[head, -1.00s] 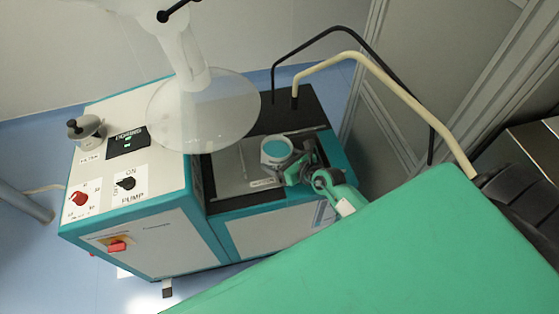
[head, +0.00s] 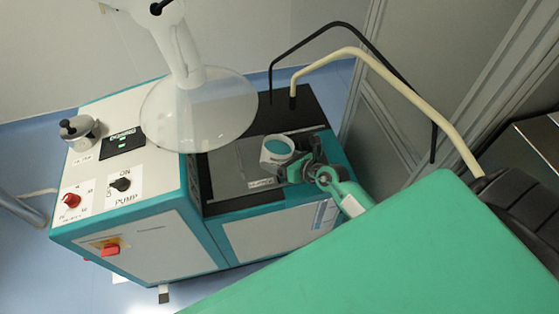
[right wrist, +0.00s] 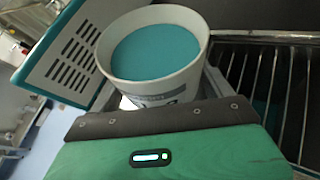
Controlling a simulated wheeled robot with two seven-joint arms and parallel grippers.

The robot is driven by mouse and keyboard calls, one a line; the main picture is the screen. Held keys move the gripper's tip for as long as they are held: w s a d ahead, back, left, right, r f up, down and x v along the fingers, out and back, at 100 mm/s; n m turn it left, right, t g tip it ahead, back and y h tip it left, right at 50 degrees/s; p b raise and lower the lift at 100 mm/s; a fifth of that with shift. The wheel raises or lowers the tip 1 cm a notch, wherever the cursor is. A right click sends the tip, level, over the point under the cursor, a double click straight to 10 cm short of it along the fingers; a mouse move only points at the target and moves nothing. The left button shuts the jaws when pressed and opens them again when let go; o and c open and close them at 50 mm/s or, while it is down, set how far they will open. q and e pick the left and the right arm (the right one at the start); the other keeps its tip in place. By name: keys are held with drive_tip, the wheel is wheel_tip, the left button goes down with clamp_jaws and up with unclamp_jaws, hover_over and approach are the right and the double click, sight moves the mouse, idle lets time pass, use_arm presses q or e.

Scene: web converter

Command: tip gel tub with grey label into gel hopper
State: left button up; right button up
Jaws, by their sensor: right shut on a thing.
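The gel tub (head: 277,151) is a white round tub with teal gel, over the top of the machine in the head view. My right gripper (head: 298,168) is shut on its right side. In the right wrist view, the tub (right wrist: 155,60) is open and near full, with a grey band on its label, partly hidden by the gripper. It looks about upright. A dark opening with metal bars (right wrist: 270,85) shows right of the tub there; I cannot tell whether it is the gel hopper. My left gripper is not in view.
A white and teal machine (head: 140,240) carries a pump switch (head: 121,185) and a red knob (head: 71,200). A clear round hood (head: 198,110) on a white arm hangs over it. A black bent pipe (head: 340,27) and a cream one (head: 400,90) stand behind on the right.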

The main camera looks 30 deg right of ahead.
drive_tip(key=shift+w+d+f+m+y+b, duration=0.15)
drive_tip(key=shift+d+f+m+y+b, duration=0.4)
drive_tip(key=shift+b, duration=1.15)
drive_tip(key=shift+w+d+f+m+y+b, duration=0.25)
drive_tip(key=shift+m+b, duration=0.5)
drive_tip(key=shift+b, duration=0.9)
drive_tip(key=shift+s+f+m+y+b, duration=0.1)
drive_tip(key=shift+f+m+y+b, duration=0.1)
drive_tip(key=shift+m+y+b, duration=0.4)
use_arm(q)
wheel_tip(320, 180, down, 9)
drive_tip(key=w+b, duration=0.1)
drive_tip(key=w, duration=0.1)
drive_tip(key=shift+b, duration=0.4)
use_arm(e)
drive_tip(key=shift+f+m, duration=0.15)
drive_tip(key=shift+m, duration=0.25)
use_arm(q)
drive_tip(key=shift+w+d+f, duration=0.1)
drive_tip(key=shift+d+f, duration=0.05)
use_arm(e)
drive_tip(key=shift+y, duration=0.3)
use_arm(q)
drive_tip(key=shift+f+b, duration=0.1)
drive_tip(key=shift+b, duration=0.25)
use_arm(e)
drive_tip(key=shift+f+m, duration=0.1)
drive_tip(key=shift+m, duration=0.2)
